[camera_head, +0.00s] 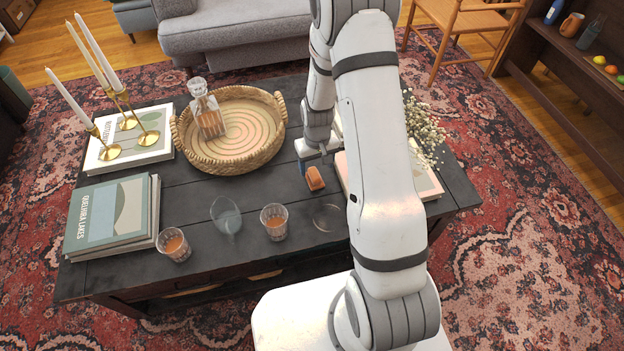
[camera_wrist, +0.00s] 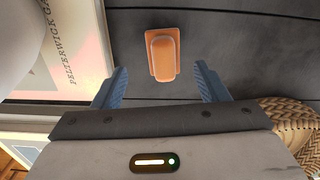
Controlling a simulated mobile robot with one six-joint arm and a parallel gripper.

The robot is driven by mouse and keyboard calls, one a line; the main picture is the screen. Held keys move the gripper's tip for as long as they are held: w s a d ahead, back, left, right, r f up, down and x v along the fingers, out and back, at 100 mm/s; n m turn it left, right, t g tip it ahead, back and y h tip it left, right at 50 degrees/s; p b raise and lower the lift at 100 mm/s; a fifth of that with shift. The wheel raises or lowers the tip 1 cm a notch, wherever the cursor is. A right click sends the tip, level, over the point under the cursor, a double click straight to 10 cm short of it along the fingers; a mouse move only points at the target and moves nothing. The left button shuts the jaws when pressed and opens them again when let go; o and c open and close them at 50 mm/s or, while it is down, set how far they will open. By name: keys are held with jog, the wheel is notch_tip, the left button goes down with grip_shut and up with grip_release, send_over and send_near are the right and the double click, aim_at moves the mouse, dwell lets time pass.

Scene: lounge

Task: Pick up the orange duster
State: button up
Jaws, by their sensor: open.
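The orange duster (camera_head: 314,178) lies on the dark coffee table (camera_head: 190,207), right of the middle in the head view. In the wrist view the orange duster (camera_wrist: 162,56) shows from above as a rounded block on a flat base. It lies beyond my fingertips, roughly centred between the lines of the two fingers. My gripper (camera_wrist: 161,78) is open and empty, with its blue fingers wide apart. In the head view my gripper (camera_head: 316,162) is close behind the duster, partly hidden by my arm.
A woven tray (camera_head: 180,142) with a decanter (camera_head: 206,108) stands left of the duster. Glasses (camera_head: 274,222) stand along the table's front. A pink book (camera_head: 428,182) lies close on the right, near white flowers (camera_head: 424,125). Candlesticks (camera_head: 127,122) and books (camera_head: 108,215) fill the left end.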

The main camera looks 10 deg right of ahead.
aim_at(315, 173)
jog(key=f, duration=0.3)
jog(key=f+b, duration=0.1)
jog(key=f, duration=0.1)
jog(key=shift+w+a+f, duration=0.1)
jog(key=shift+w+a, duration=0.05)
jog(key=shift+a, duration=0.15)
jog(key=shift+c, duration=0.2)
